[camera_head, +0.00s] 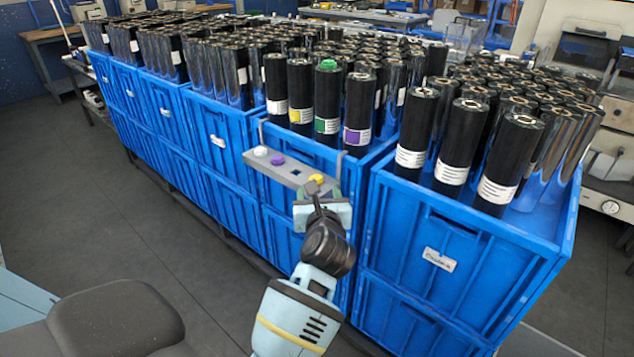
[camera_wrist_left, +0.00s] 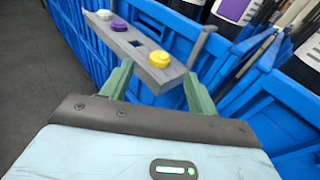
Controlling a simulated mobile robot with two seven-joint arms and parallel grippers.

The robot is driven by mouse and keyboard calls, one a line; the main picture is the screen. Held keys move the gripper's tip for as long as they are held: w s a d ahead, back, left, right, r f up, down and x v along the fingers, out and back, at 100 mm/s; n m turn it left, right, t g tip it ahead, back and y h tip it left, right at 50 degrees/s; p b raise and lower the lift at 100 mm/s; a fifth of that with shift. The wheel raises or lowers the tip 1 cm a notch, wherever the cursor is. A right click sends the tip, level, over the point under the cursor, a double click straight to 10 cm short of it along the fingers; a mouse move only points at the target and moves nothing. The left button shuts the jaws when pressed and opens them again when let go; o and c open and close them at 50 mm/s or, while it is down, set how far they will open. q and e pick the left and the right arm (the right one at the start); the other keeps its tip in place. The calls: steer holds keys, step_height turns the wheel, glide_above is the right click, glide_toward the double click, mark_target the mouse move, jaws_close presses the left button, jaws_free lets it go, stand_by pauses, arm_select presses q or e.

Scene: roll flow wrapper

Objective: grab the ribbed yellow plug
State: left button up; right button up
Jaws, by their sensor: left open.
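The ribbed yellow plug (camera_wrist_left: 159,58) sits upright on a grey hanging rack (camera_wrist_left: 128,35), near its right end. In the head view the yellow plug (camera_head: 316,178) shows just beyond my left gripper (camera_head: 320,198). In the left wrist view my left gripper (camera_wrist_left: 159,70) is open and empty, with one green finger on each side of the rack's near end. The plug lies between the fingers in the picture, a little beyond their tips; I see no contact. My right gripper is in neither view.
A purple plug (camera_head: 277,160) and a white plug (camera_head: 260,151) sit farther left on the rack, with an empty square hole beside the purple one. The rack hangs on blue crates (camera_head: 470,262) full of black rolls. A green plug (camera_head: 328,65) tops one roll.

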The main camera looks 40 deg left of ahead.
mark_target(317, 179)
arm_select(q)
steer(key=shift+x, duration=3.85)
steer(key=shift+d+f, duration=0.1)
steer(key=shift+f, duration=0.1)
steer(key=shift+c, duration=0.3)
steer(key=c, duration=1)
